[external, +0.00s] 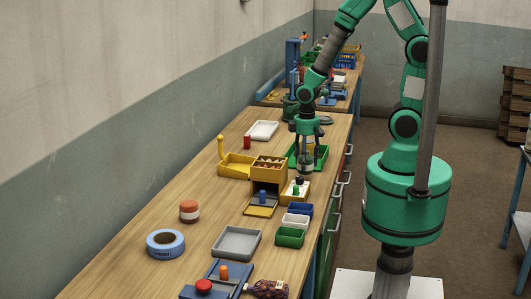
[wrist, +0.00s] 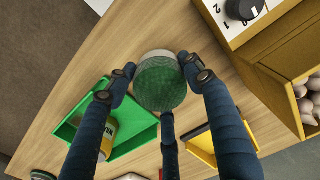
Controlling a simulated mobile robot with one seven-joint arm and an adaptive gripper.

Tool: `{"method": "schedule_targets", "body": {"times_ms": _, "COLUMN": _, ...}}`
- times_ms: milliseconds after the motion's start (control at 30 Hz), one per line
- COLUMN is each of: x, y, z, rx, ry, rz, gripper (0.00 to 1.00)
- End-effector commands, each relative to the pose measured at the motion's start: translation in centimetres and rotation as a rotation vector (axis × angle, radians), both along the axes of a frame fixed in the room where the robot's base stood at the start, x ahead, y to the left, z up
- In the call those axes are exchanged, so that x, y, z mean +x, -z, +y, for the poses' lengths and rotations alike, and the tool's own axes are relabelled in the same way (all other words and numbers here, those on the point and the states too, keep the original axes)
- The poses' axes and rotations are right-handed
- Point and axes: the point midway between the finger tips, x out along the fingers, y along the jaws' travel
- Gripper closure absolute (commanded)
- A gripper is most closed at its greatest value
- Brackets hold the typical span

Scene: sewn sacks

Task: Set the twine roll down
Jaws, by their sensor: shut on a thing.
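My gripper (external: 305,152) points down over the bench near its front edge, beside the yellow box with the dial. Its fingers are shut on the twine roll, a short round piece with a green top and pale grey side (wrist: 160,80) in the wrist view. The roll also shows below the fingers as a small greyish piece (external: 305,168) in the external view. Bare wood lies around the roll in the wrist view. I cannot tell whether its underside touches the bench.
A green tray (wrist: 72,133) holding a yellow labelled can (wrist: 108,138) lies close by. The yellow dial box (external: 298,190) and yellow cubby unit (external: 268,172) stand nearby. A blue tape roll (external: 165,243) and a red-orange roll (external: 189,211) lie farther forward, with bare wood around them.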

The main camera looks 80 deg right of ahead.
Motion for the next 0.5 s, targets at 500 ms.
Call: {"method": "schedule_targets", "body": {"times_ms": 500, "x": 0.88, "y": 0.24, "z": -0.07, "rx": 0.0, "ry": 0.0, "rz": 0.0, "gripper": 0.79}}
